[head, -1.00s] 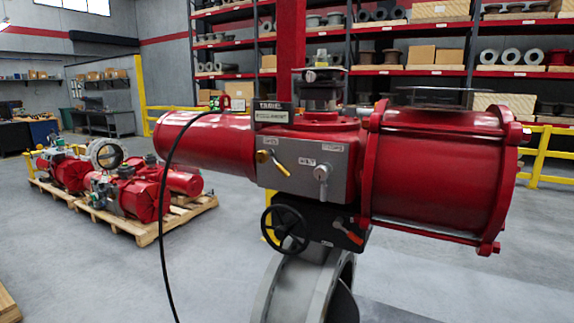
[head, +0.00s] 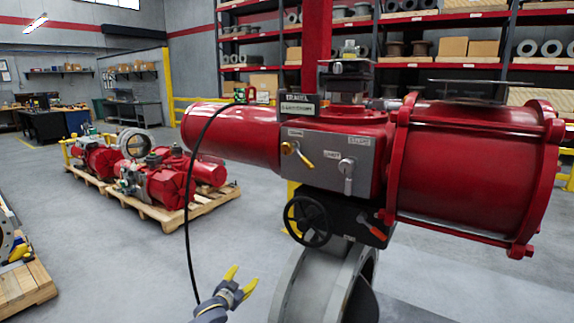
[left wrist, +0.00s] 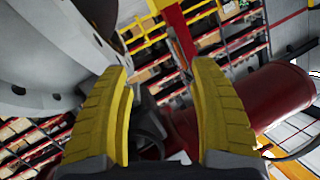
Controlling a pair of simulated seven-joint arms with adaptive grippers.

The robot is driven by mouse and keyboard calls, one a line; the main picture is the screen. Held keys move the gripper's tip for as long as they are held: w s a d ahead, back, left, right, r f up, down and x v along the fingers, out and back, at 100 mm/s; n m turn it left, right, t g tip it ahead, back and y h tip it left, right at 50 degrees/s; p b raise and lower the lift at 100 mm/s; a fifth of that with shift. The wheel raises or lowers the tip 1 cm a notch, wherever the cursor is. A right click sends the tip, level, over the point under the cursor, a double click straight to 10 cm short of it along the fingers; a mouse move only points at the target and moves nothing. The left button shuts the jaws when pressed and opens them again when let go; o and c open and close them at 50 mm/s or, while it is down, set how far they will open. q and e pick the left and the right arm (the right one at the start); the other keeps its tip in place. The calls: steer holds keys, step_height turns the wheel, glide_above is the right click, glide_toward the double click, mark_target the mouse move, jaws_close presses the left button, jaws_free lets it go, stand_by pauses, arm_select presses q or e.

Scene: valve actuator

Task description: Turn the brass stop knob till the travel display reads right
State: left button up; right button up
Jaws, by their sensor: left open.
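The brass stop knob (head: 290,147) sits on the grey front panel (head: 322,160) of the red valve actuator (head: 240,135), with a yellow handle part pointing down to the right. A silver lever (head: 347,175) sits to its right on the panel. The travel display (head: 298,107) stands on top of the actuator; its reading is too small to read. My left gripper (head: 240,278) is open and empty, low in front of and below the actuator, apart from the knob. In the left wrist view its yellow fingers (left wrist: 164,110) are spread apart. My right gripper is not in view.
A black handwheel (head: 307,221) and an orange-red lever (head: 371,227) sit below the panel. A black cable (head: 188,220) hangs left of the panel, near my left gripper. A large grey flange ring (head: 290,290) stands below. Pallets with red actuators (head: 150,200) lie behind left.

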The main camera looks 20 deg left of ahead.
mark_target(285, 151)
arm_select(q)
steer(key=w+r+t+h, duration=0.1)
steer(key=w+r+t, duration=0.2)
steer(key=r, duration=1.5)
steer(key=s+d+r+t+h, duration=0.1)
steer(key=s+d+r+h, duration=0.15)
steer(key=r, duration=0.55)
steer(key=s+d+r+t+h, duration=0.15)
steer(key=d+r, duration=0.25)
steer(key=r, duration=0.4)
steer(key=s+d+r+t+h, duration=0.1)
steer(key=s+d+r, duration=0.2)
steer(key=r, duration=0.5)
steer(key=shift+n, duration=0.4)
steer(key=x, duration=1.7)
steer(key=shift+w+d+f, duration=0.1)
steer(key=shift+w+d, duration=0.05)
steer(key=shift+w, duration=0.15)
steer(key=shift+c, duration=0.3)
steer(key=c, duration=1.3)
